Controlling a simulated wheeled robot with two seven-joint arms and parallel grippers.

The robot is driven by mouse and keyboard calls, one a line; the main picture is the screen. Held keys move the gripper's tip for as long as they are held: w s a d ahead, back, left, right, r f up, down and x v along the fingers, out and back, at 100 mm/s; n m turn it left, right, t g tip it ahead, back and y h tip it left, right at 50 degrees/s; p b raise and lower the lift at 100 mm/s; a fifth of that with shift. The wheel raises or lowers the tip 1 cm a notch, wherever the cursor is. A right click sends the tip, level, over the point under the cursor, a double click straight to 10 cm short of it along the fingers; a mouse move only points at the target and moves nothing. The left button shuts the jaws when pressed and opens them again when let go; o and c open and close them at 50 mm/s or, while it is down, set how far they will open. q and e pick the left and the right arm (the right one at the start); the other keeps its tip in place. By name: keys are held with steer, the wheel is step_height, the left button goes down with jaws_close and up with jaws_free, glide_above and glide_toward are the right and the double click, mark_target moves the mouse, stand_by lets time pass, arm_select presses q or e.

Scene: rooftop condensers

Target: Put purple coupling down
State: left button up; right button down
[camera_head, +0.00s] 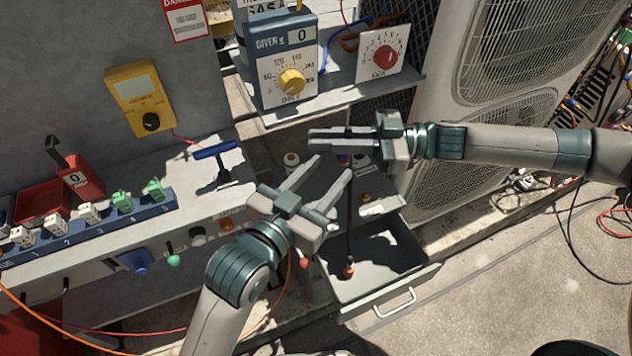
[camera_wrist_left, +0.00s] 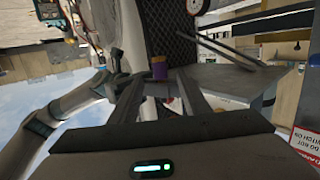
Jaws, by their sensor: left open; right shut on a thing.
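In the left wrist view the purple coupling (camera_wrist_left: 158,72) appears beyond the fingers, with a yellowish part at one end. My right gripper (camera_head: 311,140) reaches in from the right, level over the counter, and is shut on it. My left gripper (camera_head: 333,167) is open and empty, its fingers pointing up towards the coupling from below, apart from it as far as I can tell.
An open grey drawer (camera_head: 376,270) lies below the grippers, with a dark rod ending in a red-orange knob. A blue T-handle (camera_head: 215,150) and a numbered rack (camera_head: 90,228) are left. A dial box (camera_head: 285,62) and condenser (camera_head: 500,110) stand behind.

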mark_target(341, 157)
arm_select(q)
steer(key=x, duration=0.7)
steer(key=shift+w+d, duration=0.15)
steer(key=shift+w, duration=0.1)
jaws_close()
arm_select(e)
steer(key=c, duration=1.7)
jaws_free()
steer(key=shift+d, duration=0.1)
steer(key=d, duration=1.2)
steer(key=shift+s, duration=0.4)
